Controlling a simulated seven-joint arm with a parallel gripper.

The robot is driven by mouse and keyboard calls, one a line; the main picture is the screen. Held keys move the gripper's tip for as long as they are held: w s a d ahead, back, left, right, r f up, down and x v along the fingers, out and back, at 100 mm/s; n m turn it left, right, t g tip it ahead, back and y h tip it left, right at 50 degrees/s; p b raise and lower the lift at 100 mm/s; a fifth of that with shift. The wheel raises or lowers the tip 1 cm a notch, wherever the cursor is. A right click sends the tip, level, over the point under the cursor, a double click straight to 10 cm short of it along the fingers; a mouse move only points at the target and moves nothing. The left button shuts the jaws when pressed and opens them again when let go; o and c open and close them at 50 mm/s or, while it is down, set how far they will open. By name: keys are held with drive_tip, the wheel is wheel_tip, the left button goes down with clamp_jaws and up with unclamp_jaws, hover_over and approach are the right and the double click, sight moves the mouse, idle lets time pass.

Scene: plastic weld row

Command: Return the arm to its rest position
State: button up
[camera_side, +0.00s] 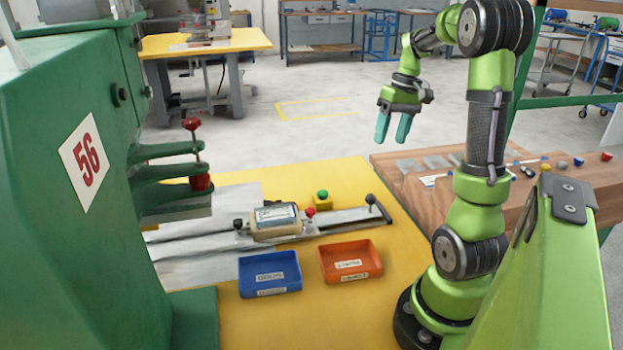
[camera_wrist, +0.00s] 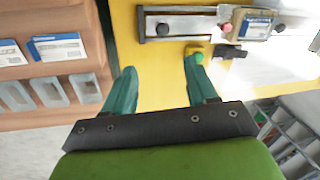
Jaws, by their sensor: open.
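My gripper (camera_side: 393,127) hangs high in the side view, its two teal fingers pointing down and spread apart. It is empty and well above the work surfaces. In the wrist view my gripper (camera_wrist: 160,85) shows both teal fingers apart, with the yellow table (camera_wrist: 150,50) below and nothing between them. My green arm is raised and bent.
On the yellow table sit a cream box (camera_side: 276,222) in a metal slide fixture, a green button (camera_side: 322,197), a blue bin (camera_side: 270,273) and an orange bin (camera_side: 350,262). A green press (camera_side: 60,200) stands left. A wooden bench (camera_side: 560,200) with small parts is right.

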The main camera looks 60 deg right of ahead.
drive_tip(key=shift+d+r, duration=0.1)
idle(0.3)
drive_tip(key=a+r+n+t, duration=0.1)
drive_tip(key=a+t, duration=0.2)
drive_tip(key=a, duration=1.3)
drive_tip(key=w+a+r+n+t, duration=0.1)
drive_tip(key=a+r+t, duration=0.1)
drive_tip(key=a, duration=1.3)
drive_tip(key=shift+a+n+t, duration=0.35)
drive_tip(key=shift+n+t, duration=0.05)
drive_tip(key=shift+t, duration=0.1)
